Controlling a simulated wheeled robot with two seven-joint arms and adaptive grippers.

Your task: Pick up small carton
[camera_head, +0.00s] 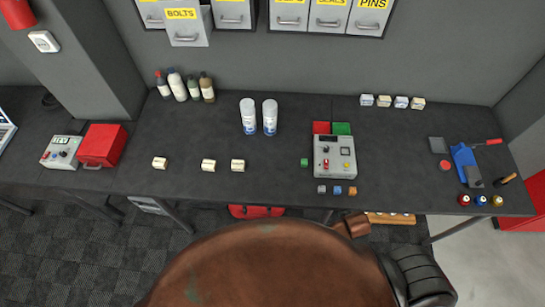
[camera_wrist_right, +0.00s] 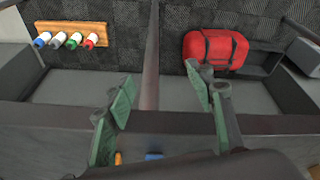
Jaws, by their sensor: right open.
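Several small cartons stand on the dark workbench in the head view. Three cream ones form a loose row left of the middle: a left carton (camera_head: 160,163), a middle carton (camera_head: 208,165) and a right carton (camera_head: 238,165). Several small whitish boxes (camera_head: 384,101) stand in a row at the back right. My right gripper (camera_wrist_right: 160,77) shows in the right wrist view with its two green-padded fingers spread wide and nothing between them. It is near the bench's front edge, away from the cream cartons. My left gripper is in no view.
Two white spray cans (camera_head: 259,117) stand behind the cartons. A grey control box (camera_head: 334,156) is right of them, with small cubes (camera_head: 337,190) in front. A red case (camera_head: 102,145) is at left. In the wrist view, a red bag (camera_wrist_right: 215,49) lies below the bench.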

